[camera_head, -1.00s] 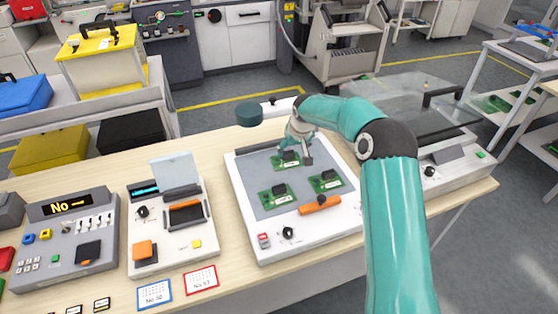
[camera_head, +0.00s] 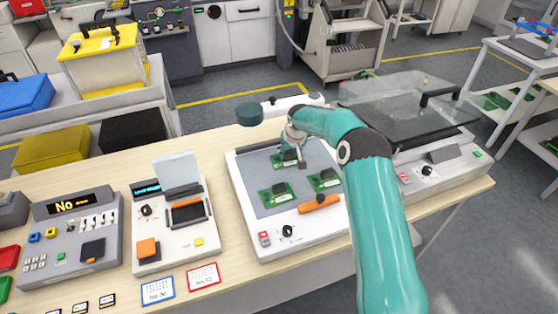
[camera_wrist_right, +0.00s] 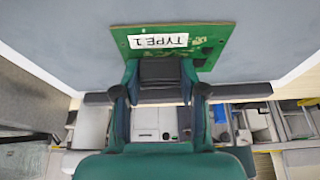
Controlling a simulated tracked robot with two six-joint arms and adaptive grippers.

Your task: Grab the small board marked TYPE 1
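The small green board marked TYPE 1 (camera_wrist_right: 195,38) shows in the right wrist view, its white label upside down there. In the head view it is the back board (camera_head: 285,160) on the grey plate of a white device (camera_head: 300,240), partly hidden by my right gripper. My right gripper (camera_head: 290,163) is down at this board. In the wrist view its fingers (camera_wrist_right: 160,80) stand on both sides of the board's black block, with no clear gap, and look shut on it. The board seems to rest on the plate. My left gripper is not in view.
A device with a clear lid (camera_head: 400,100) stands to the right. A device with a raised flap (camera_head: 175,170) stands left.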

